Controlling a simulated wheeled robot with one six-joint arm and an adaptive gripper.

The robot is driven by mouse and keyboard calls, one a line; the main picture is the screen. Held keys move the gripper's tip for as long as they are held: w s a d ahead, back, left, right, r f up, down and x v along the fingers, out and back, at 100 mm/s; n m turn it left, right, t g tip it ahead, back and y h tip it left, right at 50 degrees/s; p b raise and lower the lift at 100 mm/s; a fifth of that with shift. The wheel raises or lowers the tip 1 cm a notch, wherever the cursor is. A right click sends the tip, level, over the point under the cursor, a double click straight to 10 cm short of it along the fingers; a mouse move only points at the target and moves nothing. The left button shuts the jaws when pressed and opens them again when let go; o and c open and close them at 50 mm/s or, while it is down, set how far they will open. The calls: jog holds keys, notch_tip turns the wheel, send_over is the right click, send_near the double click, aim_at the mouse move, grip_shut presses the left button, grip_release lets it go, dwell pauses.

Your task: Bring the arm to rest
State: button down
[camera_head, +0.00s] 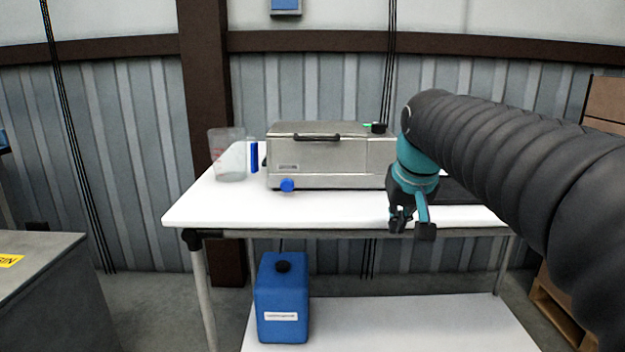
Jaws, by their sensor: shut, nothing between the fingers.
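My gripper (411,228) hangs at the end of my arm, pointing down, in front of the front edge of the white table (225,205) right of centre. It is shut and holds nothing. My arm comes in from the right, covered in a dark ribbed sleeve, with a teal wrist above the gripper. The arm hides the right part of the table.
A metal box machine (325,161) with a dark handle stands on the table, close behind my wrist. A clear beaker (228,160) stands at the left. A blue canister (282,302) stands on the lower shelf (400,320). A grey cabinet (45,300) is at left; cartons (606,100) at right.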

jog(key=s+f, duration=0.8)
jog(key=s, duration=0.3)
jog(key=s+f, duration=0.8)
jog(key=s, duration=0.3)
jog(key=shift+d, duration=0.25)
